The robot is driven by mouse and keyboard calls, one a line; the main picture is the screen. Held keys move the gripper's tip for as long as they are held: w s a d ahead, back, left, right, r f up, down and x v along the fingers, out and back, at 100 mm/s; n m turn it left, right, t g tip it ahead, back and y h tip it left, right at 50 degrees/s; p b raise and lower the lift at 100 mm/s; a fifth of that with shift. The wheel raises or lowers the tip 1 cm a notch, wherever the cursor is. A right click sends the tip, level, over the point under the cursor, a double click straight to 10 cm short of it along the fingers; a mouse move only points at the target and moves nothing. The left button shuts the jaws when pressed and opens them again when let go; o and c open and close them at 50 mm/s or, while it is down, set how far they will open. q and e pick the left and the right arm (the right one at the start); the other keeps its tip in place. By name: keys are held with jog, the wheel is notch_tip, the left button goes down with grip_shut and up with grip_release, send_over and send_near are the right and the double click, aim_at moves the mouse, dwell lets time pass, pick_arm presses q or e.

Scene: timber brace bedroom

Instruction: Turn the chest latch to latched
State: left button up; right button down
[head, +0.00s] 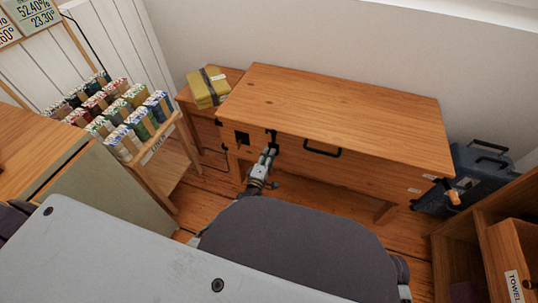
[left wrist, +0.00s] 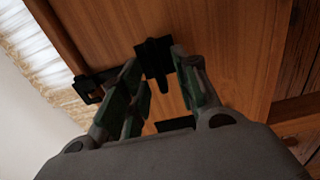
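The wooden chest (head: 340,110) stands against the wall with its lid down. The black chest latch (head: 272,134) is on its front, near the upper left. In the left wrist view the latch (left wrist: 153,56) is a dark plate with a narrow tapered lever. My left gripper (head: 268,154) reaches up to the latch from the front. In the left wrist view its two fingers (left wrist: 160,86) are apart, one on each side of the lever. I cannot tell whether either finger touches it. The fingers partly hide the plate's edges. My right gripper is in neither view.
A black pull handle (head: 322,149) is right of the latch; a dark square plate (head: 242,138) is left. A yellow box (head: 208,87) sits on a small cabinet beside the chest. A rack of colourful packets (head: 123,118) stands left. A blue case (head: 478,172) is right.

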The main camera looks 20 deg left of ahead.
pick_arm(q)
jog(key=s, duration=1)
jog(key=shift+s+a, duration=0.2)
jog(key=shift+s, duration=0.2)
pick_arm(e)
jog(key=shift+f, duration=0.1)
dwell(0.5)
